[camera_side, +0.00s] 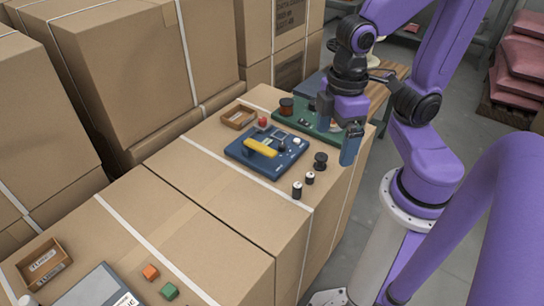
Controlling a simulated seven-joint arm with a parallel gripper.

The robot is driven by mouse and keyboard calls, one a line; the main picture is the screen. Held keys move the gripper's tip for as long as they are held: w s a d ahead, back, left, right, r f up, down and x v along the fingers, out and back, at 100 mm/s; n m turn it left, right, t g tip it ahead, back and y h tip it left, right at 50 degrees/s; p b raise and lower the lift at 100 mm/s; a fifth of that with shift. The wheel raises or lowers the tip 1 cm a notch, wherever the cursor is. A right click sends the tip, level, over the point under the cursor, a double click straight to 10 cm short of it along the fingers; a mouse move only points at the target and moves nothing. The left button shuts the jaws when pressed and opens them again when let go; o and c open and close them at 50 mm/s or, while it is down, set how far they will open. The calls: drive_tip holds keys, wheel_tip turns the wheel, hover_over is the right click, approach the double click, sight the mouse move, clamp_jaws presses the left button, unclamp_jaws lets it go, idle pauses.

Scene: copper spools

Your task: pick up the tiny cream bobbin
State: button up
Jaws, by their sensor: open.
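My gripper (337,130) is open, low over the right end of a green board (306,127), its blue fingers spread apart. A small pale patch shows between or behind the fingers; I cannot tell whether it is the tiny cream bobbin or whether a finger touches it. A small whitish piece (297,141) sits on the right part of a blue board (250,163). The cream bobbin cannot be told for certain at this size.
A black spool (320,160) and two small dark cylinders with pale tops (297,190) (310,178) stand in front of the gripper. A copper-brown spool (287,106), yellow bar (261,148), red piece (262,122) and small open box (239,117) are to the left. Bare carton top lies nearer.

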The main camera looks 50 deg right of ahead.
drive_tip(key=shift+s+f+n, duration=0.25)
drive_tip(key=shift+s+n, duration=0.35)
drive_tip(key=shift+s, duration=0.15)
drive_tip(key=shift+s+n, duration=0.3)
drive_tip(key=shift+c, duration=0.9)
drive_tip(key=shift+s+f, duration=0.15)
drive_tip(key=shift+s, duration=0.05)
drive_tip(key=c, duration=0.5)
